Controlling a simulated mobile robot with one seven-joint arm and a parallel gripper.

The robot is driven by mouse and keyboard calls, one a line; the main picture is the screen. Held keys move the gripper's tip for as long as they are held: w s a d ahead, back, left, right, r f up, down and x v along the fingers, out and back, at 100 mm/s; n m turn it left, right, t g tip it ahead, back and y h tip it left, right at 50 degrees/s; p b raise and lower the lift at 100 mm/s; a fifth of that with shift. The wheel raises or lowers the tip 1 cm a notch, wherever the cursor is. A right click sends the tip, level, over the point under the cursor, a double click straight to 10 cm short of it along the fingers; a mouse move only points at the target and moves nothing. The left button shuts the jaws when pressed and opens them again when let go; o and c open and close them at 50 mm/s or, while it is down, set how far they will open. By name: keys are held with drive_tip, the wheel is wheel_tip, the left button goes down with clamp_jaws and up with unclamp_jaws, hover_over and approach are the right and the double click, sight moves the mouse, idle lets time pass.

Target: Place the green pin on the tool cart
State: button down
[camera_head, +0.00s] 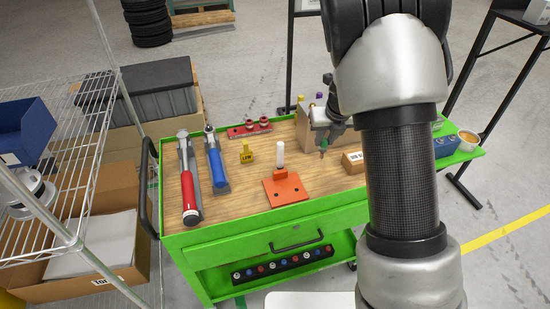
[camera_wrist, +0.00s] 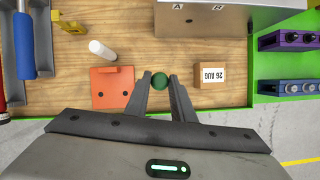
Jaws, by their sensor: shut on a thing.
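The green pin (camera_wrist: 159,80) is between my gripper's fingertips (camera_wrist: 160,79) in the wrist view, seen end-on as a round green top. In the head view a bit of green shows at my gripper (camera_head: 325,147), above the wooden top of the tool cart (camera_head: 228,202). My gripper is shut on the green pin. I cannot tell whether the pin's lower end touches the cart top. The cart is green, with a wooden work surface, and much of its right side is hidden by my arm.
An orange plate (camera_head: 286,190) with a white pin (camera_head: 280,155) is left of my gripper. A small labelled box (camera_head: 353,162) is close on the right. A grey metal block (camera_wrist: 230,20) stands behind. Red and blue torque wrenches (camera_head: 188,180) lie at left. Bare wood shows around the plate.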

sight(322, 158)
drive_tip(key=shift+w+r+m, duration=0.1)
drive_tip(key=shift+w+m, duration=0.2)
drive_tip(key=shift+w+f, duration=0.1)
drive_tip(key=shift+f, duration=0.15)
wheel_tip(322, 158, down, 9)
drive_tip(key=b, duration=0.2)
drive_tip(key=shift+d+f+b, duration=0.1)
drive_tip(key=shift+b, duration=0.25)
drive_tip(key=shift+f, duration=0.1)
drive_tip(key=c, duration=1.5)
unclamp_jaws()
